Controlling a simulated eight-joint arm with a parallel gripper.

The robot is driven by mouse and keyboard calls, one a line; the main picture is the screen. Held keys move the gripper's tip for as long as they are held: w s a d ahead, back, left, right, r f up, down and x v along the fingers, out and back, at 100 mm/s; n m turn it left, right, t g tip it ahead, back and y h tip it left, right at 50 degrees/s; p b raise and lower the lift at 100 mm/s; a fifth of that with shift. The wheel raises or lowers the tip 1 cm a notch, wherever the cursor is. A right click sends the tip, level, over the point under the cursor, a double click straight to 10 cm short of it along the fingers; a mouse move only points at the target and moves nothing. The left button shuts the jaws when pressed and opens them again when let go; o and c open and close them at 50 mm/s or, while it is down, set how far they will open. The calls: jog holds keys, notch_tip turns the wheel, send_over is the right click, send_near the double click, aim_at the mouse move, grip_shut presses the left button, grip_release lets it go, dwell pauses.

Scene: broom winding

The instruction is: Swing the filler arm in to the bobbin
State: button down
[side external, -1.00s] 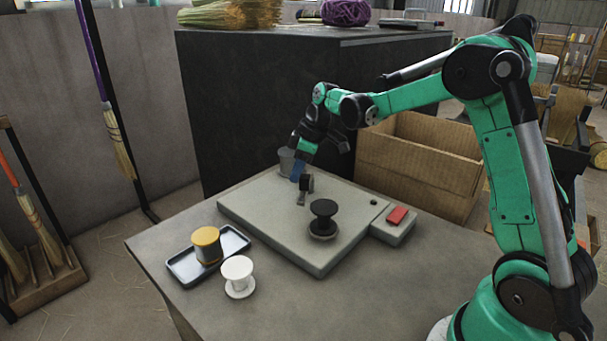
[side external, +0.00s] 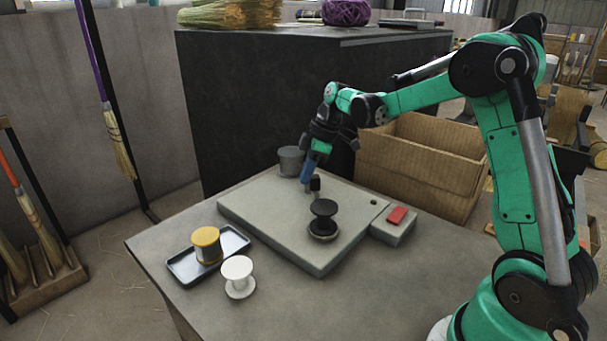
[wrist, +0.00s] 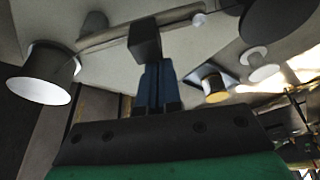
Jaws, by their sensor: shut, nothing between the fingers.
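The filler arm shows as a small black block (side external: 315,185) on the pale machine plate, just behind the black bobbin (side external: 323,209). In the wrist view the block (wrist: 145,42) sits on a thin bar (wrist: 177,16) with a pale round tip, which points toward the large dark bobbin flange (wrist: 275,18). A gap shows between tip and flange there. My gripper (side external: 306,181) reaches down to the left of the block, its blue fingers (wrist: 158,82) shut and empty. The fingertips appear against the block; contact is not certain.
A grey cup (side external: 291,161) stands at the plate's back corner. A red button (side external: 397,215) is on a small box at right. A tray (side external: 181,269) with a yellow-topped spool (side external: 207,243) and a white spool (side external: 238,272) stand in front. A cardboard box (side external: 420,170) is behind.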

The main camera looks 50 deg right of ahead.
jog(key=w+a, duration=0.2)
jog(key=a, duration=0.1)
jog(key=shift+w+a+r, duration=0.15)
jog(key=shift+w, duration=0.25)
jog(key=v, duration=1)
jog(key=shift+d, duration=0.3)
jog(key=s+a+f+m+t+h, duration=0.1)
jog(key=s+a+f+m+t, duration=0.1)
jog(key=s+a+m, duration=0.2)
jog(key=s+a+f+m+t+h, duration=0.1)
jog(key=s+a+m, duration=0.4)
jog(key=s, duration=0.5)
notch_tip(320, 180, down, 3)
jog(key=shift+a+r+t+h, duration=0.2)
jog(key=shift+a+t+h, duration=0.1)
jog(key=shift+a+t, duration=0.55)
